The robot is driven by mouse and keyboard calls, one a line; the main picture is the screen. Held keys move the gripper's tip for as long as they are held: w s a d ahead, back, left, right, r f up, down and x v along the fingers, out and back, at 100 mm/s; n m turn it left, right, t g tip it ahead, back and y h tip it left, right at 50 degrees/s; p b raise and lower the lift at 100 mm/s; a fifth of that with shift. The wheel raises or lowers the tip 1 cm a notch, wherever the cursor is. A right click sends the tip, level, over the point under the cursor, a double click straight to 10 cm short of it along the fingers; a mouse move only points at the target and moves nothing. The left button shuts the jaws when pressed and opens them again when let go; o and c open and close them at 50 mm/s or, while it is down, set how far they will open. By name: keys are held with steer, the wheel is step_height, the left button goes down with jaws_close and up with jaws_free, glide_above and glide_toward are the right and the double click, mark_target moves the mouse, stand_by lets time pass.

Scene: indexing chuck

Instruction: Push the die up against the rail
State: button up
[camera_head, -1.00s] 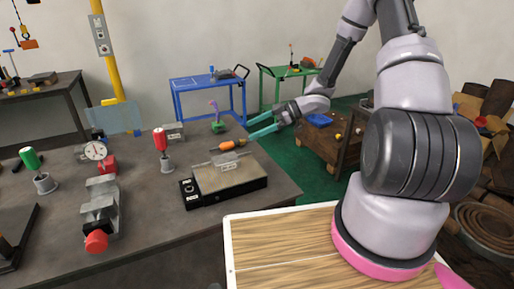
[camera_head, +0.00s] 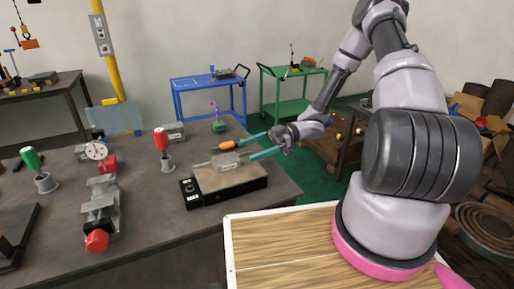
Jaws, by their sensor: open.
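A small grey metal block with a white label, apparently the die (camera_head: 226,161), sits on a flat pale plate (camera_head: 240,178) on a black base (camera_head: 232,196) near the table's right end. A thin dark strip, possibly the rail (camera_head: 202,164), shows by the block's left side; I cannot tell whether they touch. My gripper (camera_head: 243,150) has teal fingers, open and apart. It reaches in from the right, with its nearer fingertip close beside the block's right end. Contact is too small to tell.
Table space in front of the base is clear.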

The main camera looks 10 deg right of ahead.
mark_target(232, 156)
steer(key=x, duration=0.9)
jaws_close()
jaws_free()
steer(key=shift+d, duration=0.1)
steer(key=v, duration=1)
steer(key=shift+w+d, duration=0.15)
steer(key=shift+d, duration=0.15)
